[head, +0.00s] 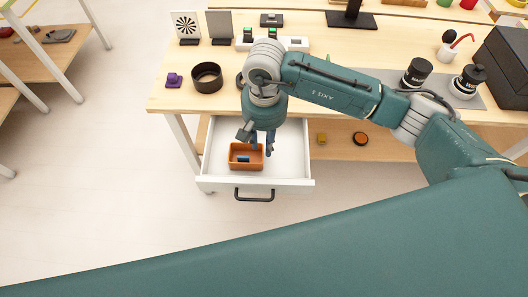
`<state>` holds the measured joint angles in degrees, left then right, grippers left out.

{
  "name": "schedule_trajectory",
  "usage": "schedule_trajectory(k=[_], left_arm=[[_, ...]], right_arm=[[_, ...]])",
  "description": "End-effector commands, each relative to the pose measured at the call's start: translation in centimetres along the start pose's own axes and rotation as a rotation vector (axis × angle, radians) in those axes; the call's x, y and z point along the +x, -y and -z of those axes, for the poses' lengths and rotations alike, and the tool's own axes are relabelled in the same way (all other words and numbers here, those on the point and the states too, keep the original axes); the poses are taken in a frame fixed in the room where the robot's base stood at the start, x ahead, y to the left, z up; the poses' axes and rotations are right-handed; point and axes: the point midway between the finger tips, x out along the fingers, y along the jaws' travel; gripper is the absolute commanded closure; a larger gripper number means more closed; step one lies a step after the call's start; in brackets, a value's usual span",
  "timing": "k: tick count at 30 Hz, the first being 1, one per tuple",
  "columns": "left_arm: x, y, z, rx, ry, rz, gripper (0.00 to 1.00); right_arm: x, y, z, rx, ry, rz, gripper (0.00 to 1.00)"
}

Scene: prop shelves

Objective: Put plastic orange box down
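The orange plastic box (234,164), a small open-topped bin with a blue item (243,159) inside, is in the open white drawer (292,160). It looks upright and level, near the drawer's left side. My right gripper (262,149) points down at the box's right end. Its dark fingers look spread apart, with a gap between them, one over the box and one near its right wall. Whether a finger touches the box I cannot tell. My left gripper is not in view.
The wooden table (340,50) above holds a purple item (173,80), a black bowl (207,77), dark-lidded jars (417,72) and a black box (505,68). The shelf below holds a yellow block (321,138) and a round orange-and-black item (361,139). Floor left of the drawer is clear.

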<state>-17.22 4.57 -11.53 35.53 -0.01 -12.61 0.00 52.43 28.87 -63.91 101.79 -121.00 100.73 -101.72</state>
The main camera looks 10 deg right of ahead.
Motion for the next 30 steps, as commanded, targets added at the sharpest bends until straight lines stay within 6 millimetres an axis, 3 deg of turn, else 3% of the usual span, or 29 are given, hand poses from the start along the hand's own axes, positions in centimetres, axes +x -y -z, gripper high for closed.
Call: schedule_trajectory(k=[4, 10, 30], left_arm=[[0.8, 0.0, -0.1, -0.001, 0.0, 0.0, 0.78], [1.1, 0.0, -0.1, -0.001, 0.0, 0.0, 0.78], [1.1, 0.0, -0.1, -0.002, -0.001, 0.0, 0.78]], right_arm=[[-2.8, 0.0, 0.1, -0.002, -0.005, 0.001, 0.74], [-4.8, 0.0, 0.0, -0.001, 0.0, 0.0, 0.74], [-5.1, 0.0, 0.0, 0.0, 0.001, 0.0, 0.74]])
